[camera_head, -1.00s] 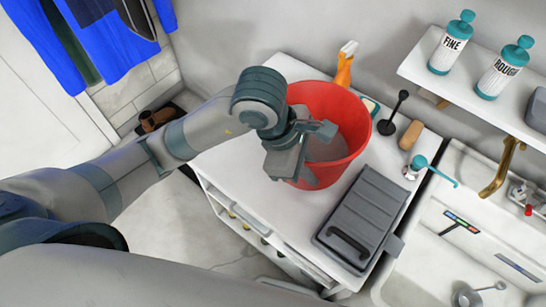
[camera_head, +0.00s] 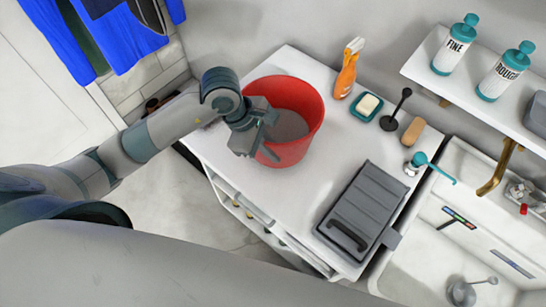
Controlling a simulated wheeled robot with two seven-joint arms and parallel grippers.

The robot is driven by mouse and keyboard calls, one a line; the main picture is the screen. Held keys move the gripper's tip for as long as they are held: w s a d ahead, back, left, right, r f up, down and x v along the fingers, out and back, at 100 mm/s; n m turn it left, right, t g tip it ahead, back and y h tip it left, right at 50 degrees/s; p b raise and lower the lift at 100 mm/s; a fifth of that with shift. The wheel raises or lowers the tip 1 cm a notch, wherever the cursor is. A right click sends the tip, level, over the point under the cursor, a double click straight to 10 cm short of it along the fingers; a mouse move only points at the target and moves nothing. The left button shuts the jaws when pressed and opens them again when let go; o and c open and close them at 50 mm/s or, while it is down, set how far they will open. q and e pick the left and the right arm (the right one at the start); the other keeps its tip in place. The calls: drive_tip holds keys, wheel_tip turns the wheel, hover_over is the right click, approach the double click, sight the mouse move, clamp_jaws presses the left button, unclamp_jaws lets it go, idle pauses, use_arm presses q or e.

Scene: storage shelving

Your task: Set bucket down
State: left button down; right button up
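The red bucket (camera_head: 297,147) is upright at the left part of the white cabinet top (camera_head: 290,205). It looks empty, with a grey interior. My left gripper (camera_head: 262,133) is at the bucket's near-left rim, with one finger inside and the other outside the wall. It appears shut on the rim. Whether the bucket's base touches the cabinet top is hard to tell. My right gripper is out of view.
An orange spray bottle (camera_head: 346,72), soap dish (camera_head: 366,107), black plunger-like tool (camera_head: 390,121) and brown brush (camera_head: 413,131) stand along the back. A grey case (camera_head: 362,208) lies at the right front. The cabinet's middle is clear. A sink (camera_head: 440,245) is right.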

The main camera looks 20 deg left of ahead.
use_arm(q)
drive_tip(key=shift+f, duration=0.1)
wheel_tip(320, 180, down, 4)
drive_tip(key=shift+r+p, duration=0.15)
drive_tip(key=shift+p, duration=0.6)
drive_tip(key=c, duration=2)
unclamp_jaws()
